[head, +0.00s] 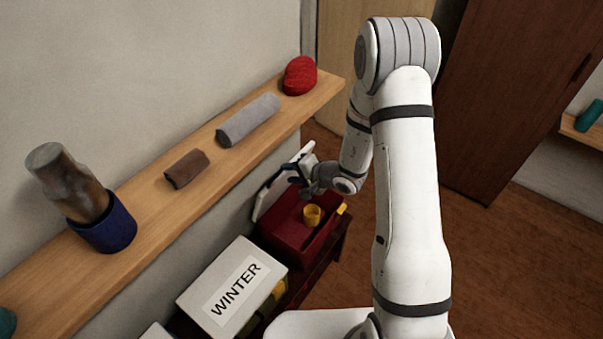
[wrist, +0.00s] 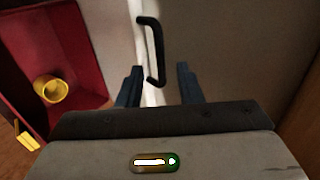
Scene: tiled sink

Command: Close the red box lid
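The red box (head: 283,232) stands open on a low shelf beneath the wall ledge. Its dark red inside (wrist: 80,45) fills the left of the wrist view. Its pale lid (head: 270,196) stands raised on the wall side. A black handle (wrist: 155,50) is on the lid. My gripper (head: 298,182) is at the raised lid. In the wrist view my gripper (wrist: 160,80) has its dark fingers apart, with the lid's white edge and the lower end of the handle between them. I cannot tell whether the fingers touch the lid.
A yellow cup (head: 312,215) sits inside the red box. A yellow piece (head: 342,208) is at its right side. A white box labelled WINTER (head: 228,285) stands in front. The wooden ledge (head: 150,215) above holds rolled cloths, a red item (head: 299,76) and a blue-based object (head: 103,232).

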